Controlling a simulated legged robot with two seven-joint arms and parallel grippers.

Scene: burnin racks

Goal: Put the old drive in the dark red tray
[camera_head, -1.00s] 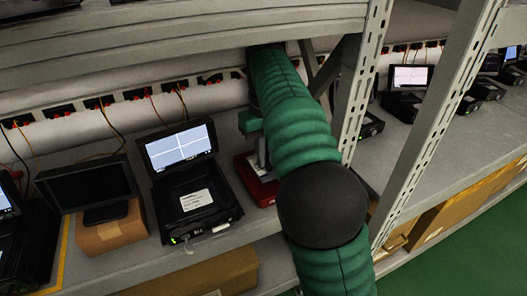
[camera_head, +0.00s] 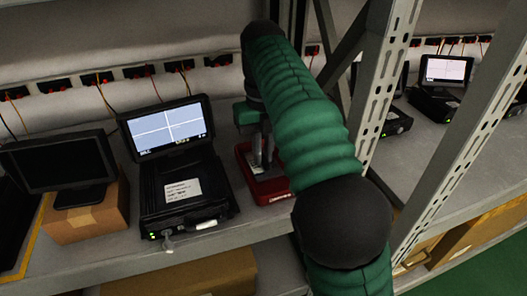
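The dark red tray (camera_head: 279,197) sits on the shelf, right of the black test unit (camera_head: 187,205). My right gripper (camera_head: 260,162) points down over the tray, its fingertips at or just above the tray's inside. My green arm hides the tray's right part. A flat grey piece (camera_head: 268,178) shows in the tray beside the fingers; it may be the old drive, but it is small and partly hidden. I cannot tell whether the fingers are touching it or how far apart they are. My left gripper is out of view.
The test unit has a lit screen (camera_head: 167,126) and a cable in front. A dark monitor (camera_head: 60,165) stands on a cardboard box (camera_head: 92,218) at left. A perforated rack post (camera_head: 385,95) rises right of my arm. Cardboard boxes lie below the shelf.

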